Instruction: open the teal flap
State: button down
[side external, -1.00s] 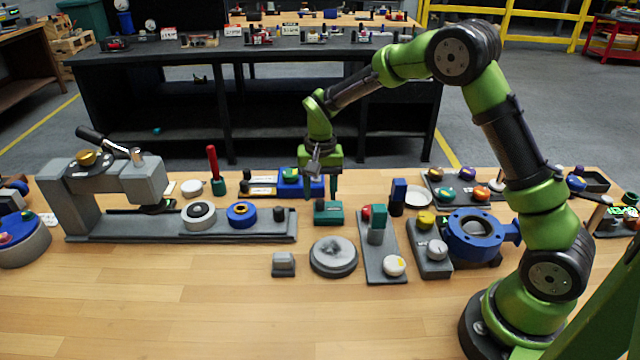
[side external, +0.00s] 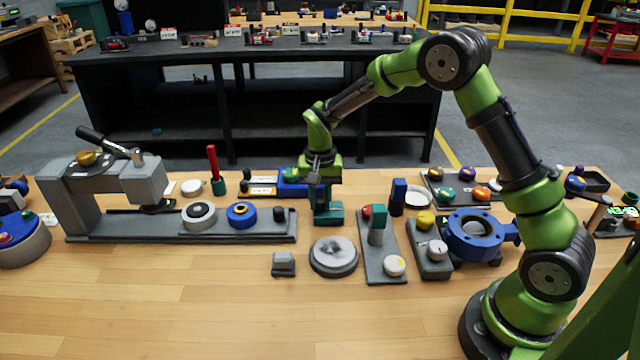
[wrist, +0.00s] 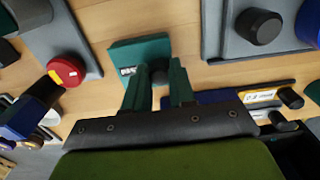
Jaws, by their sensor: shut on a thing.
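The teal flap (side external: 330,219) is the low teal box-like piece on the table, below my gripper. It looks closed and flat. In the wrist view the flap (wrist: 135,52) shows a white-lettered label and a small dark knob (wrist: 158,73) at its near edge. My gripper (side external: 321,206) points straight down at it. In the wrist view its fingers (wrist: 160,78) stand on either side of the knob and are shut on it. The fingers partly hide the knob and the near edge of the flap.
A grey plate (side external: 382,258) with a red button and an upright teal block stands close on the right. A round grey disc (side external: 333,256) lies in front. A blue block (side external: 398,192) stands behind right. The front of the wooden table (side external: 200,310) is clear.

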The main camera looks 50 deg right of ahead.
aim_at(336, 209)
jog(key=shift+r, duration=0.1)
jog(key=shift+s+d+r+t+y, duration=0.45)
jog(key=shift+r+t+y, duration=0.1)
jog(key=shift+t+y, duration=0.25)
jog(key=shift+s+d+r+t+y, duration=0.4)
jog(key=shift+d+r+t+y, duration=0.15)
jog(key=shift+t+y, duration=0.4)
jog(key=shift+s+d+r+t+y, duration=0.15)
jog(key=shift+s+d+t+y, duration=0.1)
jog(key=shift+t+y, duration=0.25)
jog(key=shift+s+d+r+t+y, duration=0.15)
jog(key=shift+s+t+y, duration=0.1)
jog(key=shift+t+y, duration=0.2)
jog(key=shift+s+d+r+t+y, duration=0.1)
jog(key=shift+s+d+t+y, duration=0.25)
jog(key=shift+t+y, duration=0.2)
jog(key=shift+s+d+r+t+y, duration=0.1)
jog(key=shift+s+d+t+y, duration=0.15)
jog(key=shift+t+y, duration=0.3)
jog(key=c, duration=0.9)
grip_release()
jog(key=shift+c, duration=0.2)
